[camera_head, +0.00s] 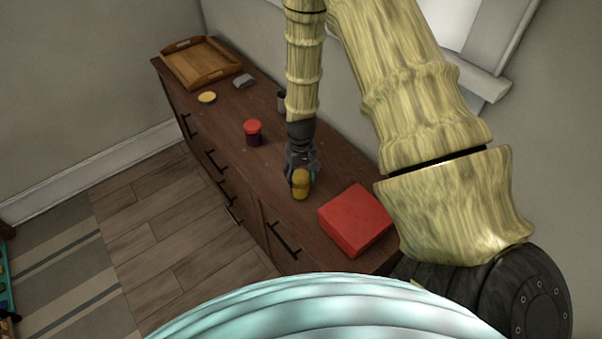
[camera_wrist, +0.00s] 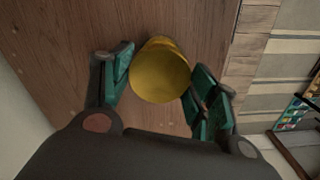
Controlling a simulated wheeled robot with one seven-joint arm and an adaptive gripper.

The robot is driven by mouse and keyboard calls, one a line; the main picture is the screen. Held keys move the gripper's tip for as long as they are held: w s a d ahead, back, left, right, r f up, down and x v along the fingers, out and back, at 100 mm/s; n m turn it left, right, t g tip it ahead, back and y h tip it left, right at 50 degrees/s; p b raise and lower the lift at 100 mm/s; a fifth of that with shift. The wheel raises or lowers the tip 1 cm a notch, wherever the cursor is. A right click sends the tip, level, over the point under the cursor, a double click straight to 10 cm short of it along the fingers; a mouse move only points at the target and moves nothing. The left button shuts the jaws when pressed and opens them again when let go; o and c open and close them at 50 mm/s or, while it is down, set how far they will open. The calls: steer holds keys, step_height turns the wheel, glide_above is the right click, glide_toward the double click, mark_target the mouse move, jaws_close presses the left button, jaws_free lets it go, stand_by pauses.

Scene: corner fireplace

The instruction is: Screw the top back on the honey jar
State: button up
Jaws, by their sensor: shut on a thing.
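A yellow, rounded cylinder (camera_head: 300,185), which looks like the honey jar, is at the front part of the dresser top. In the wrist view the yellow cylinder (camera_wrist: 160,76) lies between the two green finger pads, its round end facing the camera. My gripper (camera_head: 303,170) points down and is shut on it. I cannot tell whether it stands on the wood or is just above it. A flat yellow disc with a dark rim (camera_head: 207,97) lies farther back, near the tray; it may be the jar's top.
A dark jar with a red lid (camera_head: 253,132) stands left of my gripper. A red box (camera_head: 355,220) is close on the right. A wooden tray (camera_head: 200,62), a grey item (camera_head: 243,81) and a dark cup (camera_head: 282,101) are farther back. The dresser's front edge is near.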

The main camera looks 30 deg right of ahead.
steer(key=m, duration=0.5)
steer(key=shift+s, duration=0.1)
steer(key=o, duration=1.2)
steer(key=shift+r+p, duration=0.9)
steer(key=shift+r, duration=2.1)
